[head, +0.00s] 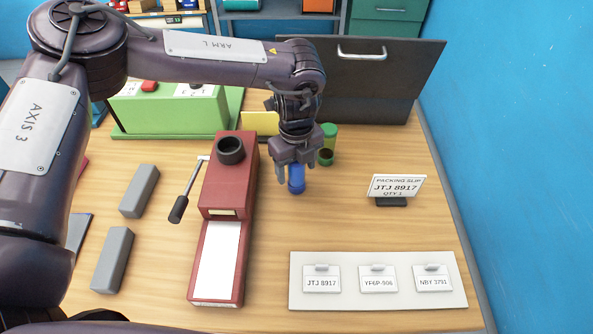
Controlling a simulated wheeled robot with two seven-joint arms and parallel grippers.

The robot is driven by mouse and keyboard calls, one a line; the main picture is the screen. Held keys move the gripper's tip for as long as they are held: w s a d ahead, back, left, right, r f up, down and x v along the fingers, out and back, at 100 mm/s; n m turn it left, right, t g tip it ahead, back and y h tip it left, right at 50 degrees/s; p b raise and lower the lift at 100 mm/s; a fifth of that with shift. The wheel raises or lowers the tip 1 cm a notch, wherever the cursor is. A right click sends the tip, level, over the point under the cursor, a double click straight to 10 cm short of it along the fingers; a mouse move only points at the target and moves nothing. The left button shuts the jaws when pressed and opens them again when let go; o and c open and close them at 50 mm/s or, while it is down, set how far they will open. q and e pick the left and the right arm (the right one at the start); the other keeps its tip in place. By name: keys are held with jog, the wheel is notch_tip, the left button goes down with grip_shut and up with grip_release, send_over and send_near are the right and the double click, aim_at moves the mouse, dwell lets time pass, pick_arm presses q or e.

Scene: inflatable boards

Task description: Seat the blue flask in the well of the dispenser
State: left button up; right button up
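The blue flask (296,184) shows below the palm of my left gripper (297,174), between its two fingers. The fingers point down and appear closed on its sides; its upper part is hidden by the gripper. I cannot tell whether its bottom touches the table. The dispenser (241,183) is a long red box to the left of the gripper. Its well (231,149), a dark round collar, sits on the raised far end and looks empty. A lever with a dark handle (179,208) sticks out on its left side. My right gripper is not in view.
A green container (328,131) stands just behind the gripper. A packing slip stand (396,188) is at right, with a white label board (378,299) in front. Grey blocks (113,258) lie left of the dispenser. A green box (168,109) and dark panel (365,85) are behind.

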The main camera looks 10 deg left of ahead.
pick_arm(q)
jog(key=c, duration=1.1)
jog(key=shift+r, duration=0.1)
